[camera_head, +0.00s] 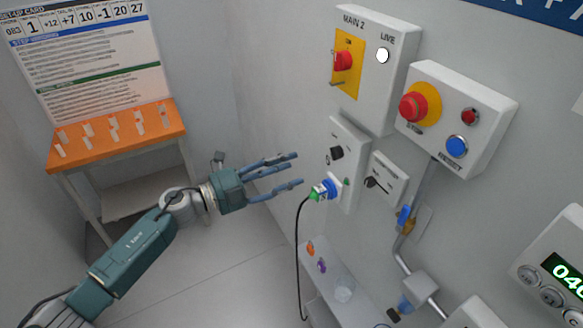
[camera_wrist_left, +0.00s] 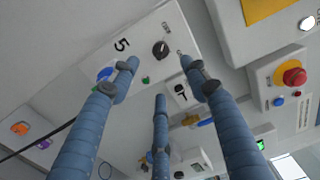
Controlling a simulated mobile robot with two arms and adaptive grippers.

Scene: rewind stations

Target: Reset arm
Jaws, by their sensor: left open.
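My left gripper (camera_head: 297,169) is open and empty, its fingers spread and pointing right toward the wall panels. In the left wrist view its fingertips (camera_wrist_left: 158,75) show in front of a white panel with a black knob (camera_wrist_left: 161,49). That panel (camera_head: 349,133) also shows in the head view, with a blue and green plug (camera_head: 325,189) at its lower part. I cannot tell whether a finger touches it. A white box at the right carries a red mushroom button (camera_head: 413,107) on yellow, a small red button (camera_head: 470,116) and a blue button (camera_head: 457,146). My right gripper is not in view.
Above the panel is the MAIN 2 box (camera_head: 377,62) with a red handle and a lit white lamp. A black cable (camera_head: 300,260) hangs from the plug. An orange-topped table (camera_head: 85,150) stands at the left. A green display (camera_head: 568,275) is at the lower right.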

